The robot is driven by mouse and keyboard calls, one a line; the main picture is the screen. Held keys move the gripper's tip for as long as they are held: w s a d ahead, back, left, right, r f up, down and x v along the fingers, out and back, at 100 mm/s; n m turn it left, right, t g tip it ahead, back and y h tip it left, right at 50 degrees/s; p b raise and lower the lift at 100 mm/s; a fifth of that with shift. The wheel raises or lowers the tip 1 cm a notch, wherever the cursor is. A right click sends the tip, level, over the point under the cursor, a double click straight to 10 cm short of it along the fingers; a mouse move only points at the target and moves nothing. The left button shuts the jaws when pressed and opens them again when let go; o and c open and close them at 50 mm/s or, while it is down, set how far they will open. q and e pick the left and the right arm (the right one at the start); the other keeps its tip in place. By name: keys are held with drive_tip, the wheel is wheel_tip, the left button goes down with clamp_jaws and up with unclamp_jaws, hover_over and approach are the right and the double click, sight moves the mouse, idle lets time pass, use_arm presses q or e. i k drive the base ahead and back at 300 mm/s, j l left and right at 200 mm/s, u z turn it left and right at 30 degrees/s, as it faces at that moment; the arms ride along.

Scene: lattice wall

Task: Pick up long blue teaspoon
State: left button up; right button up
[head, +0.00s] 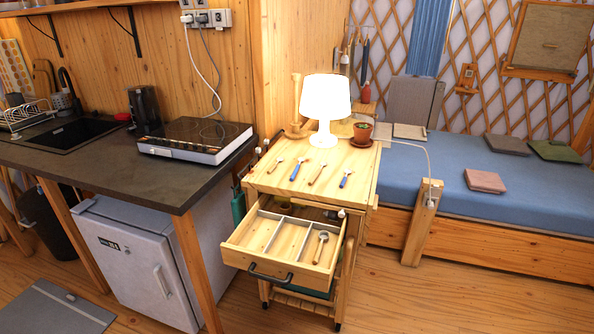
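Several teaspoons lie apart in a row on the wooden cart top (262,180). Two have blue handles: a longer-looking blue teaspoon (295,175) left of the middle, and a shorter-looking blue teaspoon (345,181) at the right. A wooden-handled teaspoon (273,168) lies at the left end, and another wooden-handled teaspoon (315,178) lies between the two blue ones. The cart's drawer (262,265) is pulled open below, and one spoon (321,247) lies in its right compartment. Neither of my grippers is in view.
A dark counter (100,172) with a hotplate (195,139) is at the left. A blue-covered bench (450,180) is at the right. Floor shows in front.

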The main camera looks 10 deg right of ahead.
sight(302, 158)
drive_tip(key=i+l, duration=0.15)
drive_tip(key=l, duration=0.25)
drive_tip(key=i+l, duration=0.15)
drive_tip(key=l, duration=0.25)
drive_tip(key=i+l+u, duration=0.1)
drive_tip(key=l, duration=0.25)
drive_tip(key=i+l, duration=0.2)
drive_tip(key=l, duration=0.2)
drive_tip(key=i+l, duration=0.15)
drive_tip(key=l, duration=0.25)
drive_tip(key=i+l+u, duration=0.1)
drive_tip(key=l, duration=0.3)
drive_tip(key=i+l, duration=0.15)
drive_tip(key=l, duration=0.3)
